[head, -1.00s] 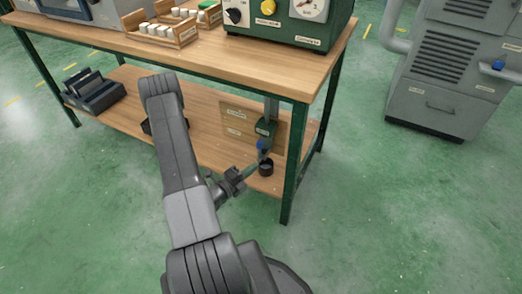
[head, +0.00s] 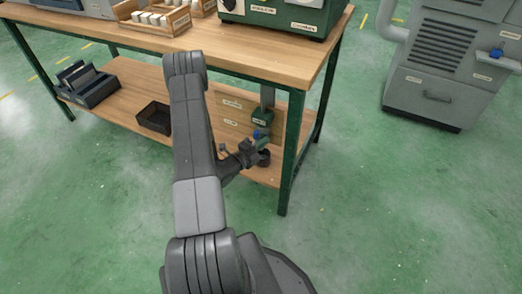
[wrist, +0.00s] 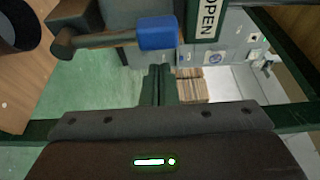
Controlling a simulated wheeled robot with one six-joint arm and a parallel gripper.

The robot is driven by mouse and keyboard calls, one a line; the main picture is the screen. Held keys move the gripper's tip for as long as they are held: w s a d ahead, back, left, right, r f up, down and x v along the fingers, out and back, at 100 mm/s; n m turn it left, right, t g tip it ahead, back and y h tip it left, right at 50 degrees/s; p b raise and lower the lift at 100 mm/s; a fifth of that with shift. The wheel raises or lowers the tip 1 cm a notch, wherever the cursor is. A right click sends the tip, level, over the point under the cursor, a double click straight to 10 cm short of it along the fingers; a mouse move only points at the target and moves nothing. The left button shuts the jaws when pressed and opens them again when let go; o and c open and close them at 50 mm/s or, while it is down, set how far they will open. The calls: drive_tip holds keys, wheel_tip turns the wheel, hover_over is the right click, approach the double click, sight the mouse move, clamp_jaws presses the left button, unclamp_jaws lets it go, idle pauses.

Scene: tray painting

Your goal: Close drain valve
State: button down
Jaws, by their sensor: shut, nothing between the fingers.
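The drain valve (head: 262,118) is a green fitting on a grey vertical pipe at the right end of the bench's lower shelf. Its blue handle (head: 257,134) shows low on it. In the head view my gripper (head: 263,142) partly covers the area under the valve.
A black cup (head: 263,159) stands under the valve; it also shows in the wrist view (wrist: 15,30). A green bench leg (head: 291,155) stands close to the right. A dark bin (head: 154,118) sits on the shelf. A grey cabinet (head: 440,80) is farther right, with open floor before it.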

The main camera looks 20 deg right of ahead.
drive_tip(key=shift+w+a, duration=0.7)
drive_tip(key=shift+w, duration=0.05)
drive_tip(key=shift+w+a+b, duration=0.1)
drive_tip(key=shift+w+b, duration=0.05)
drive_tip(key=shift+b, duration=0.35)
